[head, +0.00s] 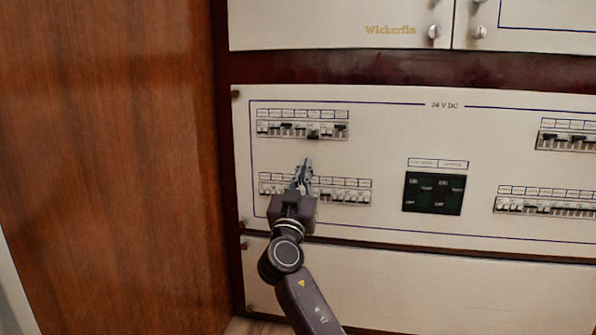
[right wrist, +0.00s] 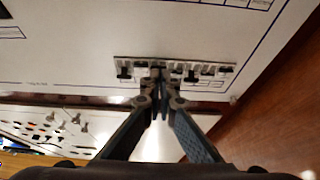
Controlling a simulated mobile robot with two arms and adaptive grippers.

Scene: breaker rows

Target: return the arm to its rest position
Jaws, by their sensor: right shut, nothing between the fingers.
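My right arm comes in from the bottom of the head view, with its gripper (head: 304,166) raised in front of the left part of the 24 V DC panel (head: 380,150). The fingers are together and hold nothing. In the head view the fingertips lie between the upper left breaker row (head: 302,130) and the lower left breaker row (head: 345,196), and the gripper hides part of the lower row. In the right wrist view the closed fingertips (right wrist: 159,72) overlap the middle of a breaker row (right wrist: 215,72). I cannot tell whether they touch it. My left gripper is not in view.
A black two-switch block (head: 433,193) sits right of the gripper. More breaker rows (head: 545,203) are at the far right. A wooden wall (head: 110,160) stands close on the left. An upper cabinet with knobs (head: 434,32) is above, a plain panel (head: 440,290) below.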

